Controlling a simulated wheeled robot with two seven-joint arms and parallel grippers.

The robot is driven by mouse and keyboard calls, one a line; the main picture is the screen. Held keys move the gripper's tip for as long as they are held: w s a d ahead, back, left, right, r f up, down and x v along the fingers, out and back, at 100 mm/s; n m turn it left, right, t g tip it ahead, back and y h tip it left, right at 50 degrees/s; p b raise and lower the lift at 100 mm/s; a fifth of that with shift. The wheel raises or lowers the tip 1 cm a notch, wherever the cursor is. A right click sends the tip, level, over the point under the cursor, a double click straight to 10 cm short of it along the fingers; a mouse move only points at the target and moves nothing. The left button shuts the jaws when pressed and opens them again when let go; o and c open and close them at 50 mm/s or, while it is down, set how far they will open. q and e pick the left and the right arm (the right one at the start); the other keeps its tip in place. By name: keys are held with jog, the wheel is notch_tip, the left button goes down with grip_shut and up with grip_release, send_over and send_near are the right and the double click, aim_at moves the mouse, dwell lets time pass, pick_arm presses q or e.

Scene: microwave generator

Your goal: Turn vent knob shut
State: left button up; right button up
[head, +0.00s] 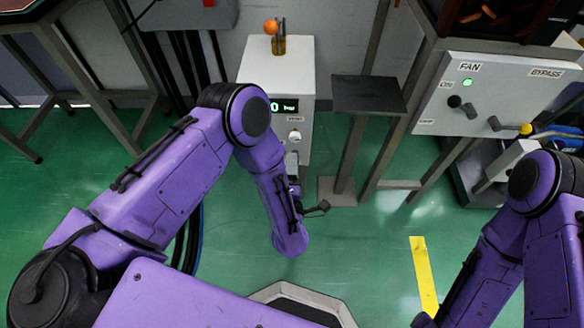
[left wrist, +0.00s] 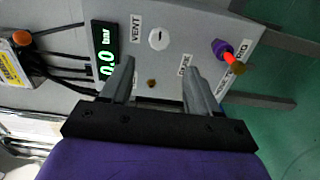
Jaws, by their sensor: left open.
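The vent knob (left wrist: 158,39) is a small round white knob beside the VENT label on the grey cabinet face. It also shows in the head view (head: 295,136), below the display. My left gripper (left wrist: 158,68) is open, its two grey fingers pointing at the panel. In the wrist picture the knob lies just beyond the fingertips, roughly centred between them, and nothing is between the fingers. In the head view the left gripper (head: 292,160) is just below the knob, partly hidden by my forearm. My right gripper does not show clearly.
A green display (left wrist: 105,48) reads 0.0 bar beside the knob. In the head view, a dark plate stand (head: 369,95) and a FAN panel (head: 490,95) with levers stand to the right.

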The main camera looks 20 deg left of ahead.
aim_at(294, 140)
pick_arm(q)
jog(key=w+n+b, duration=0.2)
jog(key=w+b, duration=0.1)
jog(key=b, duration=0.2)
jog(key=w+a+n+b, duration=0.1)
jog(key=w+n+b, duration=0.2)
jog(key=b, duration=0.2)
jog(key=w+a+n+b, duration=0.1)
jog(key=w+n+b, duration=0.2)
jog(key=b, duration=0.2)
jog(key=shift+w+a, duration=0.2)
jog(key=shift+w, duration=0.1)
jog(key=shift+c, duration=0.3)
